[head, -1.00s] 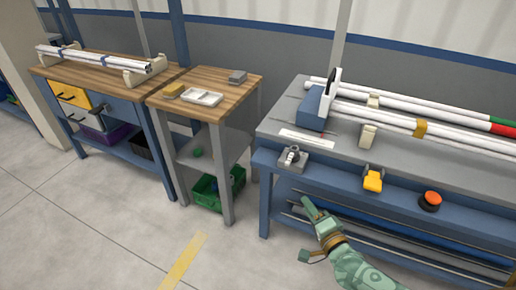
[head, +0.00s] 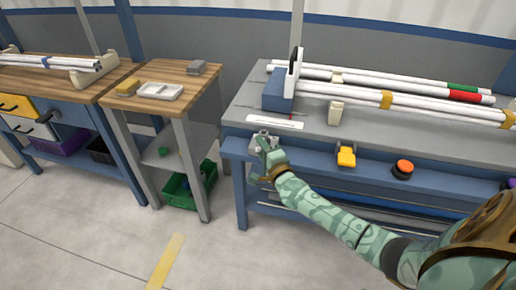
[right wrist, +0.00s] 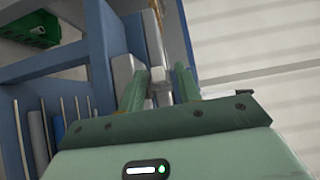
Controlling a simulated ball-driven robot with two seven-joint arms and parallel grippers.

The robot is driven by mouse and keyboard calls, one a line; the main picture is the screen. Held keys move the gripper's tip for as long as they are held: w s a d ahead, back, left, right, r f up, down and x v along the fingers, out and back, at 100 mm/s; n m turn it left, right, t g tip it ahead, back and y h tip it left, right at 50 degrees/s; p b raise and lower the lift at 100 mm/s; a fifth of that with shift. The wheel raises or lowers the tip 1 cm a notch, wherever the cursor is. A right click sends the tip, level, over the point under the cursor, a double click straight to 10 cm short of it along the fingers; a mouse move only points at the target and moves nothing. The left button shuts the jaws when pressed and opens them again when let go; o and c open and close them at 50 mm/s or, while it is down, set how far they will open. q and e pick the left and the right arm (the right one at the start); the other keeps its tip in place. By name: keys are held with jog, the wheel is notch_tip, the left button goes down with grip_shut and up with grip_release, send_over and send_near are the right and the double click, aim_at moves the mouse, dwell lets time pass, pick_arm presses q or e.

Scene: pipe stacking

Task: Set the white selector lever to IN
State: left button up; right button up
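The selector is a small grey box (head: 257,146) on the blue front rail of the right bench, largely covered by my gripper in the head view. My right gripper (head: 266,158) is at the box. In the right wrist view its two green fingers (right wrist: 158,88) stand apart. A pale lever piece (right wrist: 158,76) shows between them, with a gap visible beside it, so the gripper looks open around it. The selector's markings are not readable, so the lever's setting cannot be told. My left gripper is not in view.
On the same rail sit a yellow switch (head: 346,156) and a red-orange button (head: 403,168). White pipes (head: 400,95) lie on the bench top behind, near a blue stop block (head: 279,97). A wooden side table (head: 185,85) stands left. The floor in front is clear.

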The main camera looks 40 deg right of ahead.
jog(key=shift+w+d, duration=0.1)
jog(key=shift+w, duration=0.6)
grip_shut()
